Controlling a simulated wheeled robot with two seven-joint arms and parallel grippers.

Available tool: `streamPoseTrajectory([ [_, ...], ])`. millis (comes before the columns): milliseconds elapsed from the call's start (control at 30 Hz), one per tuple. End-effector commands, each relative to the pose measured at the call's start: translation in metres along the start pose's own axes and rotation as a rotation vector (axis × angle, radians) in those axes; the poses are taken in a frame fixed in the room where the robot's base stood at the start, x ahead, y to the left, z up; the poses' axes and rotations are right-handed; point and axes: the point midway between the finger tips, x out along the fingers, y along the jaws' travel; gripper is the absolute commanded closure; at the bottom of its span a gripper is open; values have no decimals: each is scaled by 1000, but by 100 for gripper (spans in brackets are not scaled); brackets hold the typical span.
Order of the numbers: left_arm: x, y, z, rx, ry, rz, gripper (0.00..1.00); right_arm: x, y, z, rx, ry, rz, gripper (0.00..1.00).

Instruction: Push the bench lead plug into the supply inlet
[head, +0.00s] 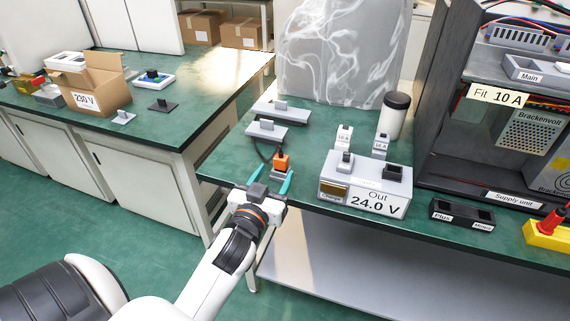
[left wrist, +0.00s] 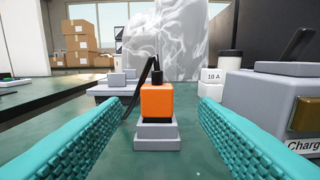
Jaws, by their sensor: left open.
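The orange bench lead plug (head: 281,161) stands upright on a small grey stand (head: 281,174) on the green bench, with a dark cable rising from its black top. In the left wrist view the plug (left wrist: 158,101) is centred beyond and between the fingertips. My left gripper (head: 269,174) is open, its teal fingers on either side of the plug's near side and not visibly touching it. The grey box marked Out 24.0 V (head: 362,199) stands to the right, with a dark square socket (head: 393,172) on top. I cannot tell which socket is the supply inlet. My right gripper is not in view.
Grey holders (head: 267,131) lie behind the plug. Two 10 A blocks (head: 344,136) and a white cylinder (head: 394,115) stand behind the 24.0 V box. The Plus/Minus block (head: 462,214) and dark supply cabinet (head: 500,150) are farther right.

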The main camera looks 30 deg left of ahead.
Motion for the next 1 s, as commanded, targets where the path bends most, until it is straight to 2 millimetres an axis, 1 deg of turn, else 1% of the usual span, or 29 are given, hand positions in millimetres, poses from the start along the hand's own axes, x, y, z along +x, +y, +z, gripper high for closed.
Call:
streamPoseTrajectory([
  [33,9,0,1,1,-2,-1,45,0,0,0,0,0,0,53],
  [100,17,0,0,1,-2,-2,45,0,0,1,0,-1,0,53],
  [267,28,0,0,1,0,-1,45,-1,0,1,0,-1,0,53],
  [333,35,1,0,2,-1,-1,45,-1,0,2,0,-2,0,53],
  [500,61,3,2,2,-2,-1,45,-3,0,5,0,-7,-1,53],
  [600,72,2,1,1,-1,-1,45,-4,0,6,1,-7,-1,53],
  [700,77,2,0,1,2,-1,45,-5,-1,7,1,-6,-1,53],
  [900,77,2,0,0,2,-1,45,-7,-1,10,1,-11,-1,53],
  [967,77,2,0,0,2,-1,55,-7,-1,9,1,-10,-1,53],
  [1000,77,2,0,0,2,-1,62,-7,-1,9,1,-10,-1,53],
])
